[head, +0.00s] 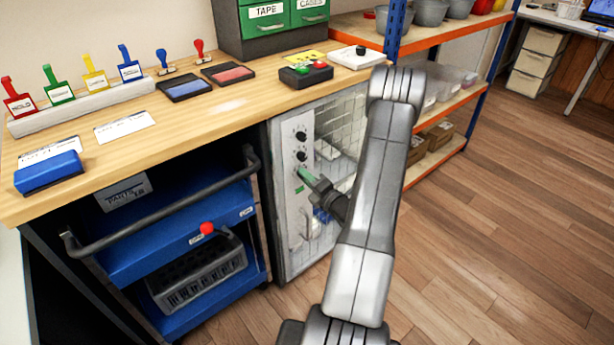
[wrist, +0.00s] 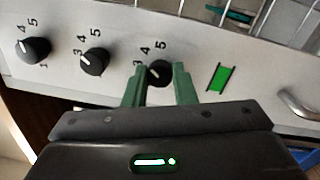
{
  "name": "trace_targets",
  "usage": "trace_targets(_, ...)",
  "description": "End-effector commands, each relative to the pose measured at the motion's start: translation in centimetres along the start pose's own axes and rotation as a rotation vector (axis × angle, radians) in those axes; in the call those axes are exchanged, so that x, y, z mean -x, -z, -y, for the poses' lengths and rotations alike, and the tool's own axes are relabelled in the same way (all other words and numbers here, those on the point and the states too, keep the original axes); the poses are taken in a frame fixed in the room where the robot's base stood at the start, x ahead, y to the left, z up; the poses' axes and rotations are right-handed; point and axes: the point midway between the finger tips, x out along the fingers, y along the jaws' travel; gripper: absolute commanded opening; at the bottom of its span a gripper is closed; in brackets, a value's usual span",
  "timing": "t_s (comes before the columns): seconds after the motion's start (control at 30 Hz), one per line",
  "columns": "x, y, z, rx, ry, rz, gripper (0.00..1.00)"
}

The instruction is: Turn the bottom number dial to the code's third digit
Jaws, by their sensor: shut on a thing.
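Three black number dials sit in a row on the pale panel (wrist: 120,20) of the wire-fronted cabinet. In the head view they run vertically: the top dial (head: 301,136), the middle dial (head: 302,156) and the bottom dial, which my gripper (head: 304,174) covers. In the wrist view the row runs left to right: top dial (wrist: 36,50), middle dial (wrist: 95,61), bottom dial (wrist: 159,71). My gripper's green fingers (wrist: 159,86) are shut on the bottom dial, one on each side. Digits 3, 4 and 5 show around it; its white pointer mark is toward the 3–4 side.
A green marker (wrist: 220,78) and a metal handle (wrist: 299,103) lie beyond the bottom dial. The blue cart (head: 190,245) stands left of the cabinet. The wooden bench (head: 225,105) above holds stamps, ink pads and a button box (head: 306,74). Floor at right is clear.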

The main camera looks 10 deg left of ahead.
Motion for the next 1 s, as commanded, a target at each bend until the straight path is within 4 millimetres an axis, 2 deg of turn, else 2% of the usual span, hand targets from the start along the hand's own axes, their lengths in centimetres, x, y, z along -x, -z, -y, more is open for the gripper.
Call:
trace_targets(0.57,0.00,0.00,0.05,-0.029,0.001,0.001,0.01)
trace_targets(0.6,0.00,0.00,0.05,-0.029,0.001,0.001,0.32)
trace_targets(0.67,0.00,0.00,0.04,-0.029,0.001,0.001,0.44)
trace_targets(1.0,0.21,-0.02,0.03,-0.029,0.001,0.001,0.46)
